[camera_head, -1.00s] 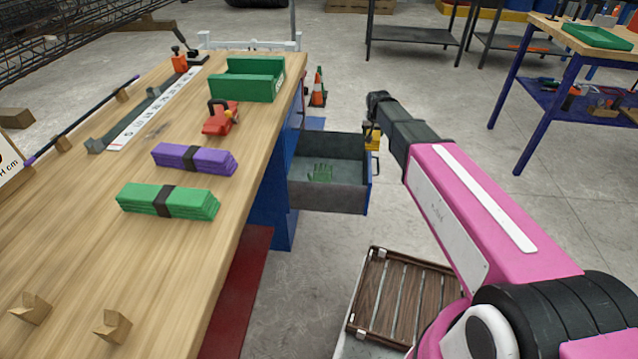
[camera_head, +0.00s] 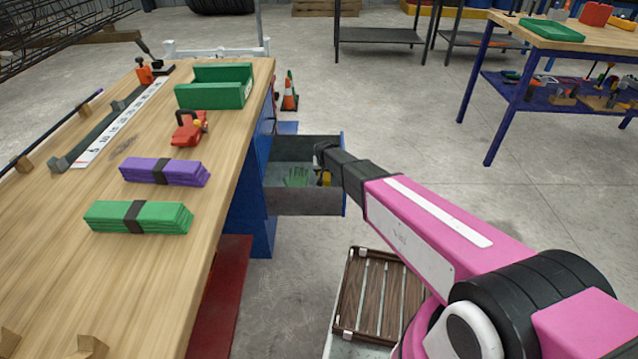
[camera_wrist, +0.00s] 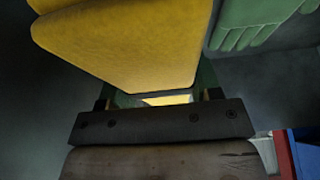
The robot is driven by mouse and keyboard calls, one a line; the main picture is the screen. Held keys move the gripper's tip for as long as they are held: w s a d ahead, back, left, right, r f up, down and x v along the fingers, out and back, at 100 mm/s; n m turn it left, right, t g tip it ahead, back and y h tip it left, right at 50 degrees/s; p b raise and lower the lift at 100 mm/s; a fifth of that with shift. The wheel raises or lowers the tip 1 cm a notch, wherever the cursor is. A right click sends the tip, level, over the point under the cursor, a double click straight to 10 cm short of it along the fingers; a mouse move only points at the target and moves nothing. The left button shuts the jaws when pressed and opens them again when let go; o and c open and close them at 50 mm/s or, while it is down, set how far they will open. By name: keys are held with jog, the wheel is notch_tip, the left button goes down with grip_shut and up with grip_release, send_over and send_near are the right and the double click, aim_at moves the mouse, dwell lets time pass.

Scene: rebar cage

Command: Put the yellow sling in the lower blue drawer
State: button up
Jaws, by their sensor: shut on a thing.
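My gripper (camera_head: 322,160) is shut on the yellow sling (camera_head: 325,178). In the head view both are small and partly covered by my own wrist, at the right end of an open grey drawer (camera_head: 300,203) with a blue front. The sling hangs over or in the drawer; its exact height above the floor of it cannot be told. In the wrist view the folded sling (camera_wrist: 125,40) fills the upper middle, below it my gripper (camera_wrist: 160,97). A green glove (camera_head: 297,177) lies in the drawer; it also shows in the wrist view (camera_wrist: 250,22), beside the sling.
The drawer juts from the blue cabinet (camera_head: 246,200) under the wooden bench (camera_head: 150,260). On the bench are a green sling (camera_head: 165,217), a purple sling (camera_head: 180,173), a red clamp (camera_head: 187,128) and a green bin (camera_head: 213,92). A slatted crate (camera_head: 375,290) stands on the floor in front.

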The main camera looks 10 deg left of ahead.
jog(key=shift+f, duration=3.15)
jog(key=o, duration=1.5)
jog(key=shift+f, duration=0.15)
jog(key=shift+v, duration=3.85)
